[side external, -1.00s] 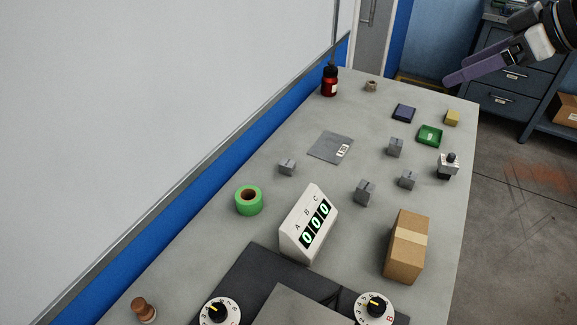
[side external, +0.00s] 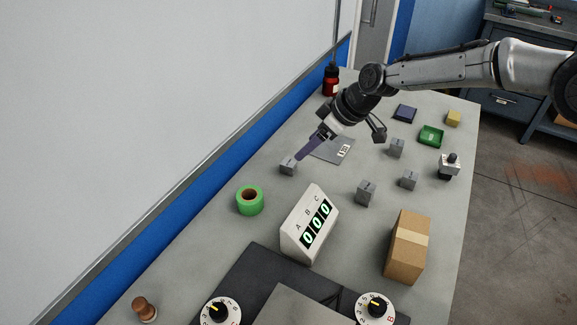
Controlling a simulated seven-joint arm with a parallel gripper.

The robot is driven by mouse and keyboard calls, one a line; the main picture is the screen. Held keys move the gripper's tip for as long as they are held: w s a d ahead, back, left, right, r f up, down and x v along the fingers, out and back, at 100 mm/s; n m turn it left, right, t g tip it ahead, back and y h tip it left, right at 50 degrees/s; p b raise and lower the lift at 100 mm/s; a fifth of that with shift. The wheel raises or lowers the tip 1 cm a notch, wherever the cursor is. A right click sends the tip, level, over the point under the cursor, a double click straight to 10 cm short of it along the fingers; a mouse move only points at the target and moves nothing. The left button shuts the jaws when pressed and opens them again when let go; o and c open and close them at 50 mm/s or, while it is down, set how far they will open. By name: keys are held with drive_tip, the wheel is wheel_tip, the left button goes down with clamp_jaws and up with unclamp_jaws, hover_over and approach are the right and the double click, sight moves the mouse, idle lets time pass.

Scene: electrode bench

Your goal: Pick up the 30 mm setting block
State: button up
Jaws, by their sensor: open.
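Several small grey blocks stand on the bench: a left one (side external: 288,169), a back right one (side external: 397,148), a front one (side external: 365,194) and a right one (side external: 408,181). Their markings are too small to read, so I cannot tell which is the 30 mm setting block. My gripper (side external: 301,155) reaches down from the upper right with its purple fingers open. The fingertips are at or just above the left grey block and cover part of its top. I cannot tell whether they touch it. The other blocks stand apart from the gripper.
Green tape (side external: 249,201), a display box reading 000 (side external: 309,224) and a cardboard box (side external: 406,247) stand in front. A red bottle (side external: 331,83) and a green tray (side external: 431,136) are further back.

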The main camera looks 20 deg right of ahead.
sight(290, 163)
drive_tip(key=x, duration=0.9)
drive_tip(key=shift+w+f, duration=0.2)
drive_tip(key=shift+f, duration=0.15)
clamp_jaws()
